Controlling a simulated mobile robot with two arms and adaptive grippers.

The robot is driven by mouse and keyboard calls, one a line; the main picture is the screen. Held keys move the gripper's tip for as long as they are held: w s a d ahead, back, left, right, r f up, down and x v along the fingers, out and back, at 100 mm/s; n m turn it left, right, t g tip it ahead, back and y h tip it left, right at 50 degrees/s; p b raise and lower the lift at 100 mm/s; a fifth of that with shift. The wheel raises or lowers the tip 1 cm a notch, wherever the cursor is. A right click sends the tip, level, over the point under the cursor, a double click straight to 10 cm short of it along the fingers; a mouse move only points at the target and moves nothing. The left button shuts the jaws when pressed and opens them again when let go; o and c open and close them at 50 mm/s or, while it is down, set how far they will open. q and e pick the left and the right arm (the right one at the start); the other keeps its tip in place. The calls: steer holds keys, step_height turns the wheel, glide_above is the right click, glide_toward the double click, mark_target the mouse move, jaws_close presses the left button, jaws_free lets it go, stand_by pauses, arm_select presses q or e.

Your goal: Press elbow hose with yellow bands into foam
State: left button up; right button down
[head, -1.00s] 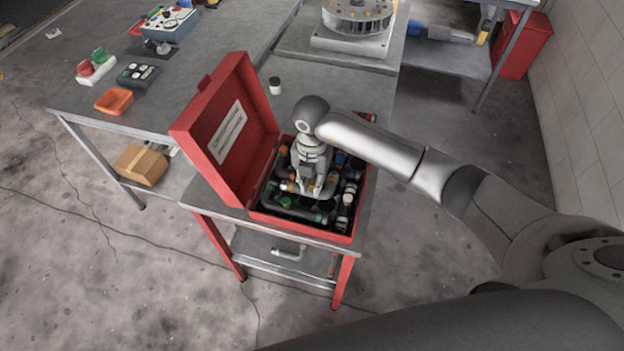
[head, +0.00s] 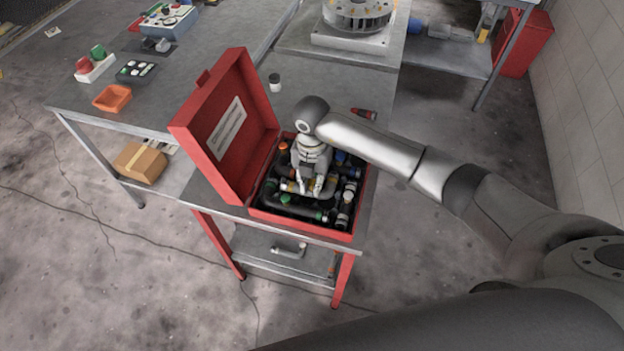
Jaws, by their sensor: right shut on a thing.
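An open red case (head: 305,226) stands on a small red-legged table, its lid (head: 215,135) tilted up at the left. Its dark foam inside holds several black hoses and fittings with coloured bands. My right gripper (head: 305,192) points down into the case and is shut on the elbow hose with yellow bands (head: 291,187), a grey piece lying low among the other parts. My fingers and wrist hide part of the hose, and I cannot tell how deep it sits in the foam. My left gripper is not in view.
Other hoses, such as one with a green band (head: 300,210), lie close around the gripper.

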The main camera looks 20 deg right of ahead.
steer(key=shift+f, duration=0.2)
steer(key=shift+f+b, duration=0.25)
steer(key=shift+b, duration=0.15)
steer(key=shift+f, duration=0.3)
steer(key=c, duration=1.3)
jaws_free()
